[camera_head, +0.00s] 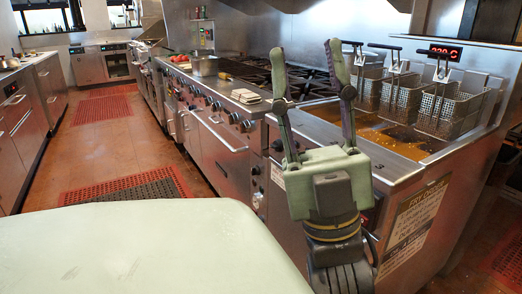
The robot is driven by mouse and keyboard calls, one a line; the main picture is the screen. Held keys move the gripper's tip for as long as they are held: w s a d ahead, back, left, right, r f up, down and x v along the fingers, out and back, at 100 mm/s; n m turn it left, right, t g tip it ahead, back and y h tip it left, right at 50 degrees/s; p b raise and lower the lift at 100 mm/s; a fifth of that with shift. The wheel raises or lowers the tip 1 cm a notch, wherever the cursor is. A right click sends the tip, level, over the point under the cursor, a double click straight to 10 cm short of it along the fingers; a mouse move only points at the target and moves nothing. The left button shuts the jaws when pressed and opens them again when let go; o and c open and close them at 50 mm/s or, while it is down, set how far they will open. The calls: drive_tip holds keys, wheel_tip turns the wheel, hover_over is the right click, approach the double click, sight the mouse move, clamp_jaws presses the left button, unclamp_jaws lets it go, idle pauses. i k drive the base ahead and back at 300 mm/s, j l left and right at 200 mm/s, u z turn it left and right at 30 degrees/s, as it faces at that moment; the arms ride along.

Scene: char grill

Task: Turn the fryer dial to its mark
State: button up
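My gripper (307,58) is in front of the fryer (400,170), pointing up and away, with its two fingers spread wide and nothing between them. A dark round knob (277,145), which looks like the fryer dial, is on the steel front just left of the gripper's left finger. In the picture the finger passes close beside it; I cannot tell whether they touch. The dial's pointer and mark are too small to make out. A red lit display (445,51) above the fryer seems to read 330 C. The gripper's body hides part of the fryer front.
Several wire baskets (452,107) hang over the oil (400,133).

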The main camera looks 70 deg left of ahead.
sight(277, 145)
drive_tip(key=u, duration=1.75)
